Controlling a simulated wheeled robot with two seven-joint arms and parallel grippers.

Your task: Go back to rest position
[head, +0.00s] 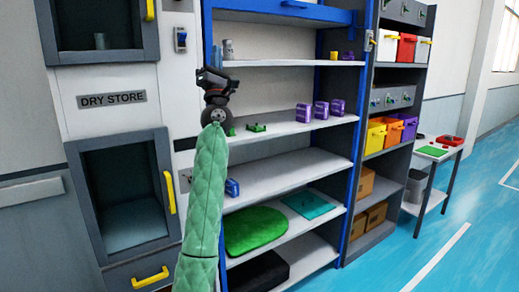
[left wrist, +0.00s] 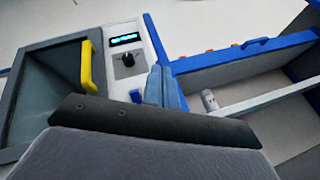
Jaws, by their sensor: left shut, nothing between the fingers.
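My left arm, in a green quilted sleeve, rises from the bottom of the head view. My left gripper (head: 212,76) is at its top, in front of the left edge of the blue-framed shelf (head: 357,100). In the left wrist view the two fingers (left wrist: 163,88) are together and empty. They point up beside a panel with a lit display and a black knob (left wrist: 127,60). My right gripper is not in view.
The dry store cabinet (head: 112,113) with yellow handles stands at the left. Purple items (head: 321,110), green parts (head: 257,127) and cans (head: 228,49) sit on the shelf. A dark rack with bins (head: 375,138) and a small table (head: 436,152) stand at the right. The blue floor there is clear.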

